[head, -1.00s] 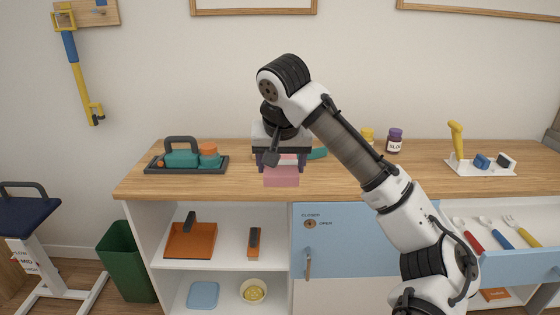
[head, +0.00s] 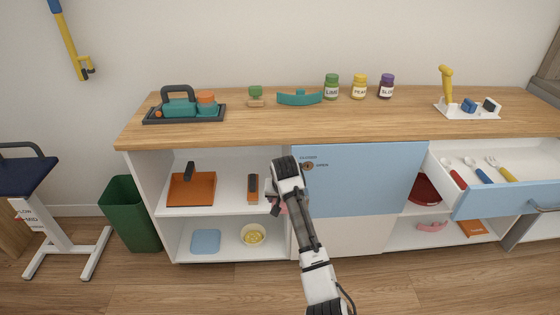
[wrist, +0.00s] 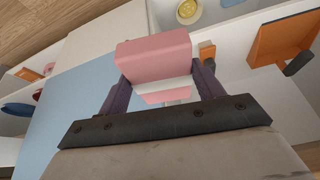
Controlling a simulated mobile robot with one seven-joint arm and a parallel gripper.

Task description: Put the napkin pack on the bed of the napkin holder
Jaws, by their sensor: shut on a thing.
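The napkin pack (wrist: 155,58) is a pink block with a white band. My gripper (wrist: 158,82) is shut on it, with one dark finger on each side, in the wrist view. In the head view my gripper (head: 274,200) hangs low in front of the cabinet, below the counter top, beside the open shelves. The pack is mostly hidden there by my arm. I cannot tell for certain which thing is the napkin holder. An orange tray with a dark upright piece (head: 191,188) stands on the upper shelf, left of my gripper; it also shows in the wrist view (wrist: 285,38).
The wooden counter (head: 240,128) carries a dark tray with teal pieces (head: 184,108), a teal curved piece (head: 300,98) and several jars. A blue door (head: 360,180) is right of my gripper. A drawer (head: 505,190) stands open farther right. A bowl (head: 253,235) sits below.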

